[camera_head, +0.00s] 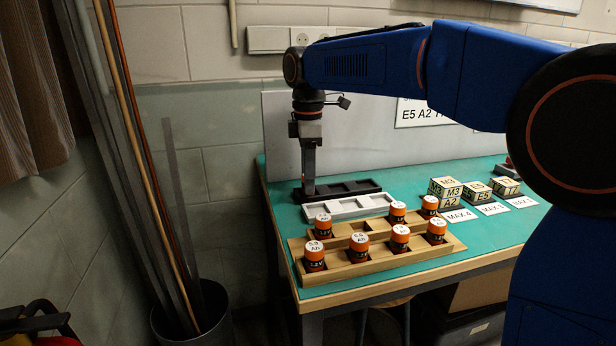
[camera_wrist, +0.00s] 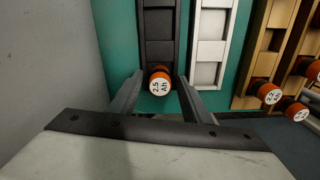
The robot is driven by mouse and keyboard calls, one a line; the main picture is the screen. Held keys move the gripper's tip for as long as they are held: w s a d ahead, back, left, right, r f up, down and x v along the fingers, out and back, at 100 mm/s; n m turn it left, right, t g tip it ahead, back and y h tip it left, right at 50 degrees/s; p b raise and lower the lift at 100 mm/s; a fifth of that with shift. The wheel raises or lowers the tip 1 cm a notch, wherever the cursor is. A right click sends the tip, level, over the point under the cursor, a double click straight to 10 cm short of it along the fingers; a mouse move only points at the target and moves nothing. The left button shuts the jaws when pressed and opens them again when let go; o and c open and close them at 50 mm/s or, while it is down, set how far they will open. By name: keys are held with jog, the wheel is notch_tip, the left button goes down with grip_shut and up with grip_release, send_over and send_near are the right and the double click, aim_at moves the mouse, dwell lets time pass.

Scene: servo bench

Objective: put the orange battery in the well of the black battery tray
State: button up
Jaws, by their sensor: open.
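The black battery tray (camera_head: 366,187) lies at the back left of the green bench top, and it also shows in the wrist view (camera_wrist: 158,52). An orange battery (camera_wrist: 160,84) with a white top marked 2.5 Ah stands upright at the tray's near end in the wrist view. My gripper (camera_head: 308,191) points down over the tray's left end. Its fingers (camera_wrist: 159,90) are open, one on each side of this battery. I cannot tell whether they touch it, or whether it sits fully down in the well. In the head view the battery is hidden by my gripper.
A white tray (camera_head: 348,208) lies in front of the black one. Wooden racks (camera_head: 340,270) hold several orange batteries (camera_head: 359,246) nearer the bench's front edge. Labelled blocks (camera_head: 446,188) stand to the right. A panel (camera_head: 285,130) rises behind the trays.

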notch_tip(320, 180, up, 12)
dwell(0.5)
